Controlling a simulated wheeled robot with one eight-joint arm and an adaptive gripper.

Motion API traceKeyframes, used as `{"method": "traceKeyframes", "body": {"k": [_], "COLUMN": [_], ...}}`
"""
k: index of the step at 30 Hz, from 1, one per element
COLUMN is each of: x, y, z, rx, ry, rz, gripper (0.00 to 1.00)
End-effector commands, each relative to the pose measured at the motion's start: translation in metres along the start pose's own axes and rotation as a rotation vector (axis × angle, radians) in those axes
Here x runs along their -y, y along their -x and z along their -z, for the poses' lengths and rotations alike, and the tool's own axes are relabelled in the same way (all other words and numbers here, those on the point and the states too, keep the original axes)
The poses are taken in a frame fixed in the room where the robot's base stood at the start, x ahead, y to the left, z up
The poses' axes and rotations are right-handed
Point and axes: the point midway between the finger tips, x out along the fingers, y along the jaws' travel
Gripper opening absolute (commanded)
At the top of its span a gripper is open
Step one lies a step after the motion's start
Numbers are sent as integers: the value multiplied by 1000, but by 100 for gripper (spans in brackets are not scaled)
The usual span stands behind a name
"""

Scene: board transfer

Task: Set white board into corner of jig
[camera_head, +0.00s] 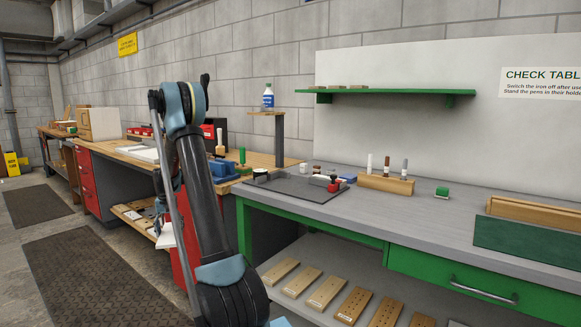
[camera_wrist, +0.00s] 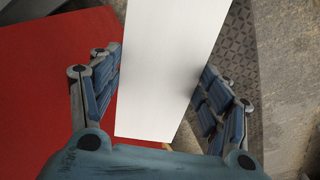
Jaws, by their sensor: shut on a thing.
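The white board (camera_wrist: 165,75) is between the two fingers of my gripper (camera_wrist: 160,95) in the wrist view, its long face toward the camera. My gripper is shut on it. In the head view a white piece (camera_head: 165,237), apparently the same board, hangs beside my arm, left of the grey table. My arm hides most of the gripper there. A dark flat plate (camera_head: 290,187) with small fittings and a red knob lies on the grey table; I cannot tell for certain whether it is the jig.
A red surface (camera_wrist: 45,100) lies left of my gripper in the wrist view. The grey table (camera_head: 400,215) holds a wooden block (camera_head: 385,184) with upright pens and a green block (camera_head: 442,193). Wooden boards (camera_head: 325,292) lie on its lower shelf. A wooden bench (camera_head: 265,160) stands behind.

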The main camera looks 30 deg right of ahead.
Motion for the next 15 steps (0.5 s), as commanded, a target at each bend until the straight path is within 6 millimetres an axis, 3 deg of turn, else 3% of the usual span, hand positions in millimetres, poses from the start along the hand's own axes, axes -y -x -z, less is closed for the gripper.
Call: {"method": "traceKeyframes", "body": {"k": [7, 15], "x": [28, 28], "y": [84, 182], "z": [44, 84], "rx": [0, 0], "ry": [-168, -385], "rz": [0, -1], "gripper": [41, 41]}}
